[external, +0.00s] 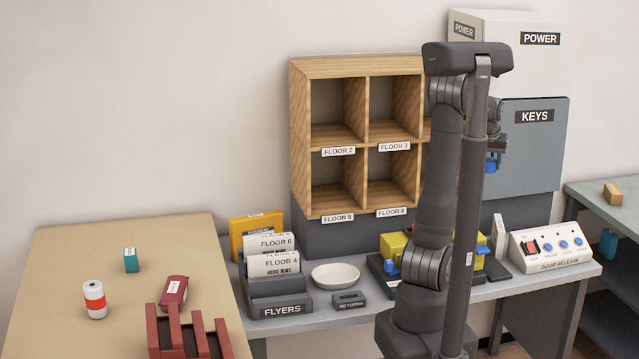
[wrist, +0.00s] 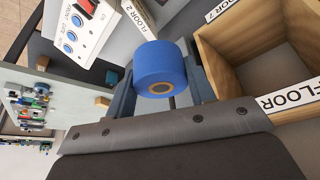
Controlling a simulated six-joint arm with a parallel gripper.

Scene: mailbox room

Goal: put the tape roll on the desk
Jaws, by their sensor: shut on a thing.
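The tape roll is a blue roll with a brown core (wrist: 158,66). My gripper (wrist: 162,84) is shut on it, with a finger on each side, in the wrist view. In the external view the blue roll (external: 491,167) shows under my gripper (external: 493,155), held in the air in front of the grey KEYS cabinet. A tan-topped desk (external: 65,255) stands at the left, well away from my gripper. I cannot tell whether the grey bench (external: 335,308) also counts as a desk.
On the tan top are a white-and-red can (external: 94,300), a teal box (external: 130,260), a dark red item (external: 172,292) and a red rack (external: 185,335). The wooden pigeonholes (external: 340,135) rise behind the grey bench. The tan top's back left is clear.

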